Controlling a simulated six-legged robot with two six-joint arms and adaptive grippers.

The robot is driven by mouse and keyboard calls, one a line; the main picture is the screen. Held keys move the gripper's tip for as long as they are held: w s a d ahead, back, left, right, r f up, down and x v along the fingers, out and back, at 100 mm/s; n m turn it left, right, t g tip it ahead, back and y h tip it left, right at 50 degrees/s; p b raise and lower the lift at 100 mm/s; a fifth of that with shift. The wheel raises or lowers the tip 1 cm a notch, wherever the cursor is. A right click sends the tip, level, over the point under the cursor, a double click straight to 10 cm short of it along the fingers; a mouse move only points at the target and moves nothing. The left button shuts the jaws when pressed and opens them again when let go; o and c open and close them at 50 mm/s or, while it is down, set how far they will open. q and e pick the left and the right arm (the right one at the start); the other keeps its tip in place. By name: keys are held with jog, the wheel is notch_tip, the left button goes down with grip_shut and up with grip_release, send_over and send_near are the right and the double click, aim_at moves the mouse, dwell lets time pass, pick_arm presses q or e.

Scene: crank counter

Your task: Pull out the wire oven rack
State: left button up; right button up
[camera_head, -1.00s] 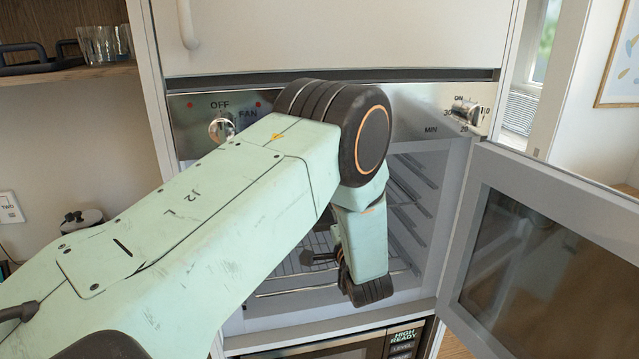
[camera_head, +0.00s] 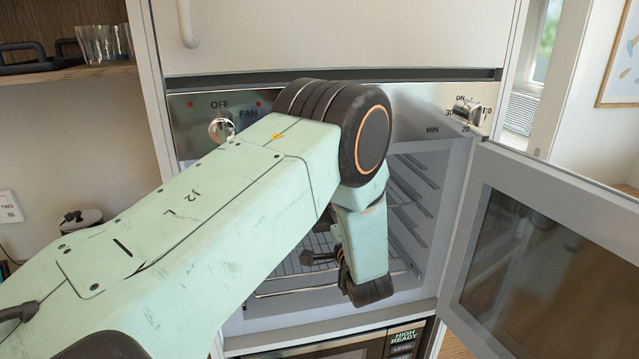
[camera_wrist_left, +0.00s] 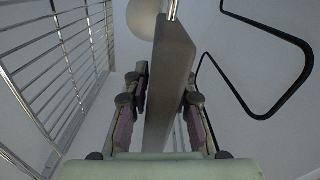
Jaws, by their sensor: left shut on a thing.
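The wire oven rack (camera_head: 290,287) sits low inside the open oven, its front bar near the opening. Its bars also show at the left of the left wrist view (camera_wrist_left: 65,75). My left gripper (camera_head: 320,258) is at the rack's front, partly hidden behind my forearm and wrist. In the left wrist view its two dark fingers (camera_wrist_left: 168,95) are on either side of a grey flat bar (camera_wrist_left: 172,75), shut on it. The bar seems to be part of the rack's front, but its join with the rack is hidden. My right gripper is not in view.
The oven door (camera_head: 520,190) stands open to the right. Side rails (camera_head: 412,205) line the oven's inner wall. A control panel (camera_head: 420,112) with knobs is above, and another appliance (camera_head: 400,340) below. Glasses (camera_head: 103,43) stand on a shelf at left.

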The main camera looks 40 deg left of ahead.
pick_arm(q)
jog(key=shift+w, duration=0.1)
grip_shut()
jog(key=shift+s, duration=0.2)
jog(key=shift+s+d, duration=0.3)
jog(key=shift+d, duration=0.2)
jog(key=shift+s+p, duration=0.1)
jog(key=shift+p, duration=0.2)
